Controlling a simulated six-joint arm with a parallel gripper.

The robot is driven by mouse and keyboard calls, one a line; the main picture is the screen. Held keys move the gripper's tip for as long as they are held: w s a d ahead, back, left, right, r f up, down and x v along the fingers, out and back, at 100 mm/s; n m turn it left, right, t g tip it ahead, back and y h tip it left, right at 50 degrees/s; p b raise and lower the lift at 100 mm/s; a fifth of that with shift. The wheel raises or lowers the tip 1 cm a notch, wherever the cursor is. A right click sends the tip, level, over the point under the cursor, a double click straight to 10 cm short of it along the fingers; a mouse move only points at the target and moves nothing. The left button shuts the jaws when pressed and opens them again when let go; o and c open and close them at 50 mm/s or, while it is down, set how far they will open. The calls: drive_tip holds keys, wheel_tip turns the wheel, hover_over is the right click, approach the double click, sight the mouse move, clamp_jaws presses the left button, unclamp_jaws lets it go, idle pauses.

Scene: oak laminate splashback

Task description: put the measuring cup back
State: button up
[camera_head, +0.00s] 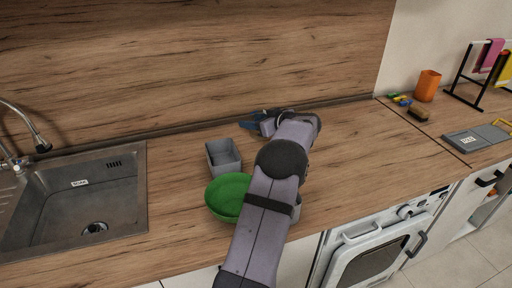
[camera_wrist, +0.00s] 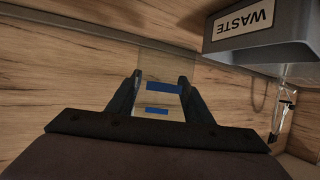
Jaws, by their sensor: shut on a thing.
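My gripper (camera_wrist: 158,88) is shut on the measuring cup (camera_wrist: 163,70), a clear see-through piece with blue bands that shows between the two dark fingers in the wrist view. In the head view, my gripper (camera_head: 258,122) is low near the back of the counter, by the splashback. A small blue patch (camera_head: 247,126) shows at its tip there; the clear body of the cup is hard to make out. Whether the cup touches the counter cannot be told.
A grey bin (camera_head: 223,158), labelled WASTE in the wrist view (camera_wrist: 262,42), stands close to my gripper. A green bowl (camera_head: 228,197) sits in front, partly behind my arm. A sink (camera_head: 75,200) is at left.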

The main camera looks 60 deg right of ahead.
drive_tip(key=shift+f, duration=4.2)
drive_tip(key=o, duration=1.1)
drive_tip(key=shift+f, duration=0.15)
drive_tip(key=shift+s+r, duration=0.1)
drive_tip(key=shift+r, duration=0.1)
drive_tip(key=b+v, duration=0.1)
drive_tip(key=v, duration=1.1)
drive_tip(key=shift+a, duration=0.1)
drive_tip(key=shift+w, duration=0.2)
